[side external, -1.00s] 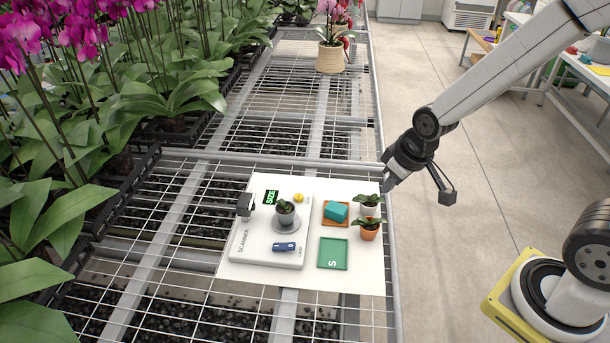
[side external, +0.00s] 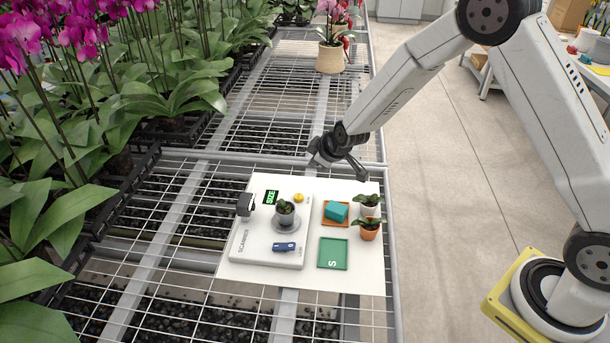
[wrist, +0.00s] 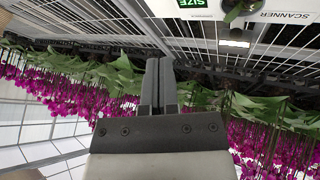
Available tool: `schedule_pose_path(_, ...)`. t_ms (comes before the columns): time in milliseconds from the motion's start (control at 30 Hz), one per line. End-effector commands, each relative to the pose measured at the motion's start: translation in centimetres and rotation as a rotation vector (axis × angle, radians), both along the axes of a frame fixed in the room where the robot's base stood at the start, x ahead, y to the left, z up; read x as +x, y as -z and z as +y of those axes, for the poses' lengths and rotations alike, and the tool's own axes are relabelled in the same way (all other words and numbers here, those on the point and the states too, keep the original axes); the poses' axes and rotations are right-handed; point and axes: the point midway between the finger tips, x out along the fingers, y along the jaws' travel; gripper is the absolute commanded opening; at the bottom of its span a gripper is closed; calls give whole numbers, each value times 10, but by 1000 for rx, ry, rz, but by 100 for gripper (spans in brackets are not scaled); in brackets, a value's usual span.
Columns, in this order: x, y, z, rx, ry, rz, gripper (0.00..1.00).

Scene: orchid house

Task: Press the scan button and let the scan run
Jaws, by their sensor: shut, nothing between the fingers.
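The white scanner (side external: 250,245) lies on a white board on the wire bench. A round yellow button (side external: 298,198) is on its upper right part, next to a label too small to read. A black display reading SIZE in green (side external: 270,197) is left of the button; it also shows at the top of the wrist view (wrist: 197,3). A small potted plant (side external: 285,212) stands on the scanner's round plate. My gripper (side external: 315,160) is shut and empty, above and behind the button, apart from it. Its closed fingers (wrist: 160,85) show in the wrist view.
A dark scanner head (side external: 244,204) stands at the scanner's left edge, and a blue part (side external: 284,246) is near its front. Right are a teal block (side external: 336,212) on an orange tray, a green tray (side external: 333,262) and two small potted plants (side external: 369,228). Orchids crowd the left.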

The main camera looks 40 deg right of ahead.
Motion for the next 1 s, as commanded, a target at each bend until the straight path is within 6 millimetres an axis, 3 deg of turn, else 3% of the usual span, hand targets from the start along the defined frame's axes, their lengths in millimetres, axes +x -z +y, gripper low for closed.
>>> schedule_pose_path(200,33,26,2,-77,-59,-68,0)
schedule_pose_path(400,52,40,2,-131,-95,-112,0)
schedule_pose_path(1000,58,47,2,-155,-108,-129,0)
